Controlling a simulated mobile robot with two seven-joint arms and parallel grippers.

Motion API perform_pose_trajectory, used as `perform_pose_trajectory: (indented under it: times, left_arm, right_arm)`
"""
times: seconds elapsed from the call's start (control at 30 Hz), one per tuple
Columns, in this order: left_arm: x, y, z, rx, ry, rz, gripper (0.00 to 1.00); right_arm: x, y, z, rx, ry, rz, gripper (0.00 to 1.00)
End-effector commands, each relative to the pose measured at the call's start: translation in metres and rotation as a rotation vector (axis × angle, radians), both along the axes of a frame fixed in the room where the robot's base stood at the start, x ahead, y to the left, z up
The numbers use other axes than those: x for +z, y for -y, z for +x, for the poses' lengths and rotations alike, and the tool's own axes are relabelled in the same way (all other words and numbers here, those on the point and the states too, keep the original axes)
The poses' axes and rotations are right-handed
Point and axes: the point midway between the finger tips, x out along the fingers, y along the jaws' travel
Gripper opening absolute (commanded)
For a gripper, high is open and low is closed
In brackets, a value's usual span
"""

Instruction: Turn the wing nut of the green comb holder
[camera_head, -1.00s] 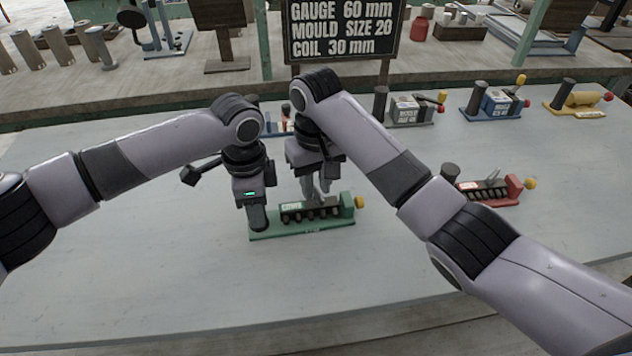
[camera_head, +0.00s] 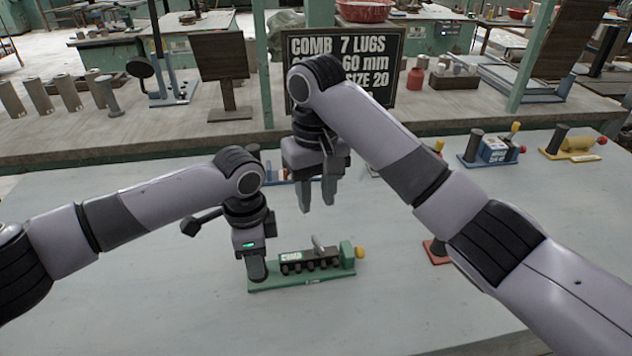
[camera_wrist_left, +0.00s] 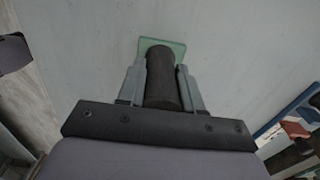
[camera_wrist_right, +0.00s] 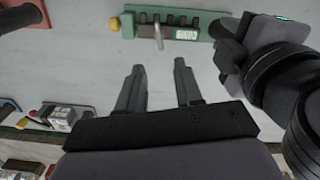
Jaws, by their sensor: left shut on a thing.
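The green comb holder (camera_head: 303,279) lies on the table, with a row of dark teeth, a white label and a yellow knob (camera_head: 359,252) at its right end. A pale grey wing nut (camera_head: 318,243) stands up from its middle; it also shows in the right wrist view (camera_wrist_right: 158,31). My left gripper (camera_head: 257,271) is shut on the dark upright handle (camera_wrist_left: 162,84) at the holder's left end. My right gripper (camera_head: 318,207) is open and empty above and behind the holder, clear of the wing nut. In the right wrist view its fingers (camera_wrist_right: 156,68) are apart.
A red holder (camera_head: 437,252) is partly hidden behind my right arm. Blue (camera_head: 492,150) and yellow (camera_head: 573,148) holders stand at the back right. A dark sign (camera_head: 345,62) stands behind. The table's front is clear.

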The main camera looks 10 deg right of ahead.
Motion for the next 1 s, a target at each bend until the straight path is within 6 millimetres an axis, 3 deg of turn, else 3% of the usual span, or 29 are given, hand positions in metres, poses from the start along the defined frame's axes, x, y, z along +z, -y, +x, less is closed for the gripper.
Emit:
perform_pose_trajectory:
  times: [0.2, 0.67, 0.7, 0.77, 1.0]
  left_arm:
    - [0.001, 0.0, 0.001, 0.001, 0.002, -0.002, 0.0]
    - [0.001, 0.0, 0.001, 0.001, 0.002, -0.002, 0.0]
    - [0.001, 0.0, 0.001, 0.001, 0.002, -0.002, 0.48]
    - [0.001, 0.0, 0.001, 0.001, 0.002, -0.002, 0.65]
    - [0.001, 0.0, 0.0, 0.0, 0.001, -0.001, 0.65]
  right_arm:
    - [0.02, 0.0, 0.0, -0.001, 0.001, -0.001, 0.35]
    - [0.023, 0.0, 0.0, 0.0, 0.0, 0.0, 0.35]
    - [0.023, 0.0, 0.0, 0.0, 0.0, 0.0, 0.35]
    - [0.023, 0.0, 0.0, 0.0, 0.0, 0.0, 0.35]
    - [0.022, 0.0, 0.0, 0.0, 0.0, 0.0, 0.35]
